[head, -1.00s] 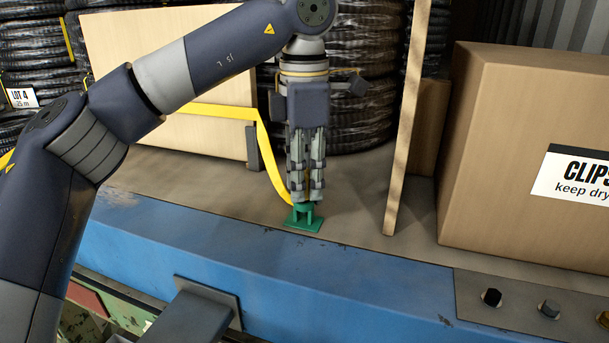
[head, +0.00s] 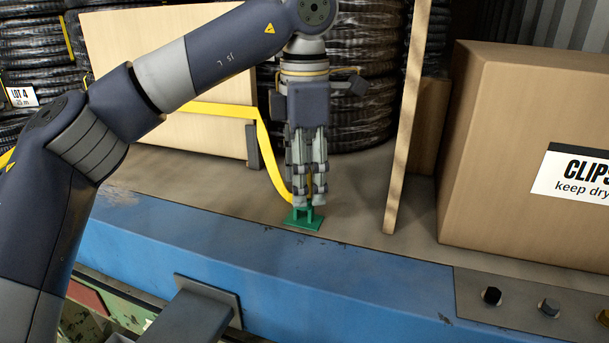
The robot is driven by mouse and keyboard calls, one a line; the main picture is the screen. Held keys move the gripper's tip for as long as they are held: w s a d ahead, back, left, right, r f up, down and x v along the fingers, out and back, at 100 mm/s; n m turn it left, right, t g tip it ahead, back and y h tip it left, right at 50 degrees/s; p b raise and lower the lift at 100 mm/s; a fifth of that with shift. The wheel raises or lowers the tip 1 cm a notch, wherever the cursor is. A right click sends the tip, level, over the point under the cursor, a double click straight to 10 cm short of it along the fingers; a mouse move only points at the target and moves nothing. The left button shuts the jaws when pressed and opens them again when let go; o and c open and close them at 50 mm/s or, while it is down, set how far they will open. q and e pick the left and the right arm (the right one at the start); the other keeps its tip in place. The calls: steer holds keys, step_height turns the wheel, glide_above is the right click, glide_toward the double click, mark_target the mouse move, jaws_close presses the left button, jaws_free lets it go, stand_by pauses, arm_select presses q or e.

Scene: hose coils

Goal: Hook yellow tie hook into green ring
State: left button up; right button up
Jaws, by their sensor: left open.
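My left gripper (head: 310,203) points straight down over the green ring fitting (head: 304,219). The fitting has a flat green base on the grey deck near the blue edge. The gripper is open, with its fingertips just above and around the top of the fitting. A yellow strap (head: 268,150) runs from the left across a wooden board and curves down behind the gripper to the fitting. The hook at its end is hidden by the fingers, so I cannot tell whether it sits in the ring. My right gripper is not in view.
A thin upright wooden board (head: 404,140) stands close to the right of the gripper. A large cardboard box (head: 500,120) is further right. A wooden panel (head: 200,130) and black hose coils (head: 355,110) stand behind. The deck in front is clear.

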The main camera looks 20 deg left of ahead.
arm_select(q)
steer(key=shift+r, duration=0.2)
stand_by(0.3)
steer(key=shift+r+p, duration=2.05)
steer(key=shift+r, duration=0.05)
step_height(320, 180, up, 12)
steer(key=shift+f, duration=0.1)
stand_by(0.7)
